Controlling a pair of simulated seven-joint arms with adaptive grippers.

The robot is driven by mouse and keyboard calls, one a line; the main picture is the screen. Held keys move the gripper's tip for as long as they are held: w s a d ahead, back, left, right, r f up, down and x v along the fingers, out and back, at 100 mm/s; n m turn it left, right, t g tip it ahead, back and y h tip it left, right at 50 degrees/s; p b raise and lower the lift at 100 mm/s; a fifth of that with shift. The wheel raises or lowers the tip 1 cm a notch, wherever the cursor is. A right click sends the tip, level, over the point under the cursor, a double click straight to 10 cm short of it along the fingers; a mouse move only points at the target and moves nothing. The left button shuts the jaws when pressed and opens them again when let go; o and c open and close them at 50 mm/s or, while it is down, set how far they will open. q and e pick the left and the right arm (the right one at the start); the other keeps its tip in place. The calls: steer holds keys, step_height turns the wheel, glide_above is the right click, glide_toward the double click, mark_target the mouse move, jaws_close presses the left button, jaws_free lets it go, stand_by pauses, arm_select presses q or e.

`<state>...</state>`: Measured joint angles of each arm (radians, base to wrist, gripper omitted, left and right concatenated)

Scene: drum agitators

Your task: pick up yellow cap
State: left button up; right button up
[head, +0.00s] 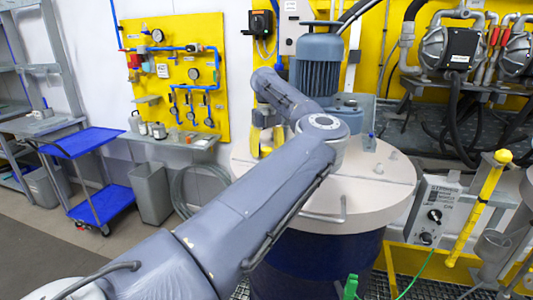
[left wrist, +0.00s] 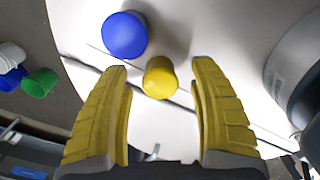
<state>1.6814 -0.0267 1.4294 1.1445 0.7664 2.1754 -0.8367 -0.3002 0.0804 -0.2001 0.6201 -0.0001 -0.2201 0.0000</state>
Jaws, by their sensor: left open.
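The yellow cap (left wrist: 160,78) sits on the pale drum lid (left wrist: 215,25) in the left wrist view. My left gripper (left wrist: 158,66) is open, its two yellow fingers apart on either side of the cap in that picture. I see no contact between fingers and cap. In the head view the left gripper (head: 266,146) is over the left back part of the drum lid (head: 385,190), partly behind my own arm. I cannot tell the cap from the yellow fingers there. My right gripper is not in view.
A blue cap (left wrist: 125,35) stands close to the yellow cap, up and left of it. A green cup (left wrist: 40,82) lies beyond the lid's edge. The lid's right side has a handle and small fittings.

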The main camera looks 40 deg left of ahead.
arm_select(q)
steer(key=shift+f, duration=0.6)
steer(key=c, duration=1.2)
